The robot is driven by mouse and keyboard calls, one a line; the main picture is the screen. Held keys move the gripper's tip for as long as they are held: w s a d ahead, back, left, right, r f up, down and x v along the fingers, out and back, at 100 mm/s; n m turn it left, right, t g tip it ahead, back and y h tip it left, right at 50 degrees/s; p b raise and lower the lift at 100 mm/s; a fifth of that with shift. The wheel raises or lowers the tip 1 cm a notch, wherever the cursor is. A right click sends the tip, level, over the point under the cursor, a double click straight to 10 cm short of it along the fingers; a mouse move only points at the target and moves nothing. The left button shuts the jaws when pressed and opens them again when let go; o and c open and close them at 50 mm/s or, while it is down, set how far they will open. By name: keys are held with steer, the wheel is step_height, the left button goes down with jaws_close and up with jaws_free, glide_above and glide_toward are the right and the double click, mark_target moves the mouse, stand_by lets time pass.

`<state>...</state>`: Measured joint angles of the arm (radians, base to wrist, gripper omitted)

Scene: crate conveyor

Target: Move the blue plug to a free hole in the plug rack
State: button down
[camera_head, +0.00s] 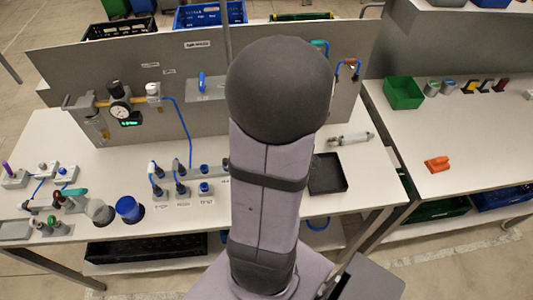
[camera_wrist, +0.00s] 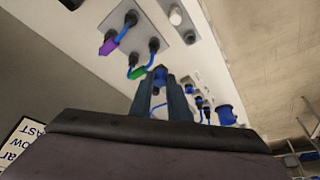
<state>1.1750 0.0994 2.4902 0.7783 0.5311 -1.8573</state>
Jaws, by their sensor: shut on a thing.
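My gripper (camera_wrist: 159,82) shows in the wrist view with its two dark fingers closed on a small blue piece, the blue plug (camera_wrist: 159,74). In the head view my arm hides the gripper and the plug. Just beyond the fingers in the wrist view is a grey panel (camera_wrist: 172,32) with dark round sockets. A purple plug (camera_wrist: 109,46) and a green plug (camera_wrist: 137,73) lie at it, with blue cable near them. I cannot tell for sure whether this panel is the plug rack, or whether the blue plug touches anything.
In the head view a blue cup (camera_head: 128,208) and a grey cup (camera_head: 99,211) stand at the bench's left front. A black tray (camera_head: 328,174) lies right of my arm. An upright board with a gauge (camera_head: 120,110) runs behind. A green bin (camera_head: 403,92) stands on the right bench.

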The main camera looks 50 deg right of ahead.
steer(key=a+n+g+y, duration=0.1)
steer(key=n, duration=0.3)
steer(key=a+n+g+y, duration=0.1)
steer(key=a+n+y, duration=0.1)
steer(key=n, duration=0.3)
steer(key=a+r+n+g+y, duration=0.1)
steer(key=a+n, duration=0.1)
steer(key=n, duration=0.3)
steer(key=shift+s+a, duration=0.1)
steer(key=shift+s, duration=0.25)
step_height(320, 180, down, 7)
steer(key=b, duration=0.5)
steer(key=shift+f, duration=0.15)
steer(key=shift+f+b, duration=0.9)
steer(key=shift+b, duration=0.25)
steer(key=shift+f+b, duration=1)
steer(key=shift+b, duration=0.3)
stand_by(0.7)
stand_by(0.4)
